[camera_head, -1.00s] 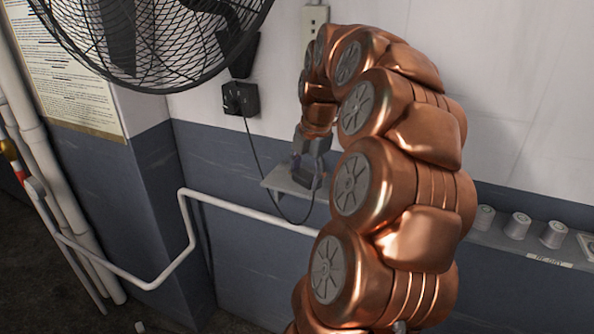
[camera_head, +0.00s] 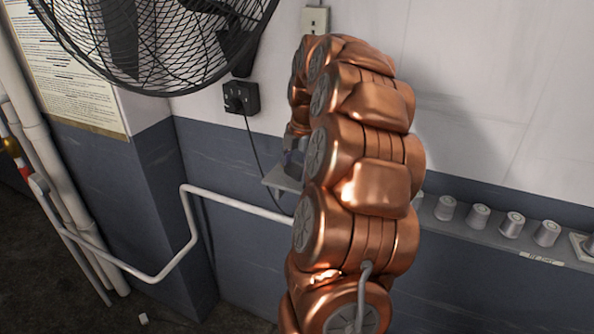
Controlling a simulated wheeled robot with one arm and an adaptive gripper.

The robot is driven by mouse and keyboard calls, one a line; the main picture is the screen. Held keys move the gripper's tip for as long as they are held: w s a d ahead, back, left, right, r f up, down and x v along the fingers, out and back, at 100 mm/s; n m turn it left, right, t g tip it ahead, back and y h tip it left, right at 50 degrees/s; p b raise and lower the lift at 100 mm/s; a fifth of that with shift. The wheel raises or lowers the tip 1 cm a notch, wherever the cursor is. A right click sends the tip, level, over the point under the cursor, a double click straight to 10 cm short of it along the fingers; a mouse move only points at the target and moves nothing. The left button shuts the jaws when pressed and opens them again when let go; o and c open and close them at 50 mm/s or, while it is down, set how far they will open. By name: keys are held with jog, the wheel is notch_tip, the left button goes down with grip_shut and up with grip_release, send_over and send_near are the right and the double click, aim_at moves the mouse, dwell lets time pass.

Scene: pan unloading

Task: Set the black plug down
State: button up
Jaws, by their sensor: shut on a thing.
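My gripper (camera_head: 292,160) is at the small grey wall shelf (camera_head: 281,181), mostly hidden behind my copper-coloured arm. Only a dark grey sliver of it shows. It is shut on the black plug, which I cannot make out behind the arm. A thin black cable (camera_head: 256,150) hangs from a black wall box (camera_head: 240,97) and runs down to the shelf area, where its lower end goes out of sight. Whether the plug touches the shelf cannot be seen.
A large black fan (camera_head: 150,40) is at the upper left. A white pipe (camera_head: 235,203) runs along the wall below the shelf. Several grey cylinders (camera_head: 478,216) stand on a ledge at the right. A pale outlet (camera_head: 315,20) is above my arm.

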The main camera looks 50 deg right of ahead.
jog(key=shift+f+p, duration=0.35)
jog(key=shift+f, duration=0.65)
jog(key=shift+f, duration=0.15)
jog(key=o, duration=1.5)
notch_tip(320, 180, up, 12)
jog(key=s+b, duration=0.2)
jog(key=b, duration=0.2)
jog(key=shift+s+a, duration=0.1)
